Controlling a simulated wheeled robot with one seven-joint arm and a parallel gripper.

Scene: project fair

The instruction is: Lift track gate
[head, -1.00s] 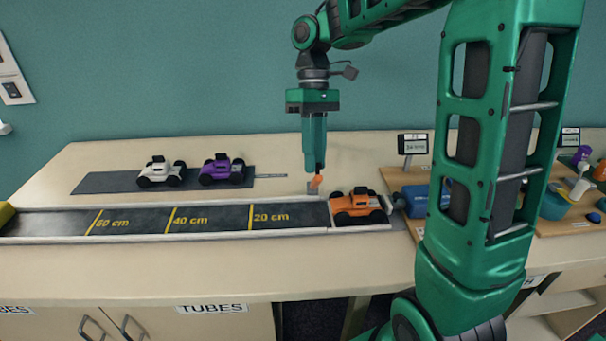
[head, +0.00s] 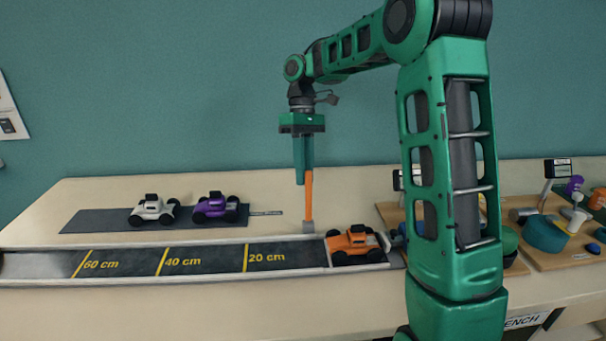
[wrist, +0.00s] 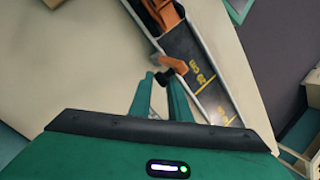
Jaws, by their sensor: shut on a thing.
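The track gate (head: 308,194) is an orange bar standing nearly upright from a small grey base at the far edge of the track (head: 208,262), just left of the orange car (head: 354,244). My gripper (head: 303,182) points down over it and is shut on the bar's upper end. In the wrist view the fingertips (wrist: 162,79) close around a dark end piece of the orange gate (wrist: 174,63). The orange car sits at the right end of the track; it also shows partly in the wrist view (wrist: 163,12).
A white car (head: 153,209) and a purple car (head: 216,207) stand on a dark strip behind the track. Boards with assorted parts (head: 545,232) lie at the right. The track left of the gate is empty, with yellow distance marks.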

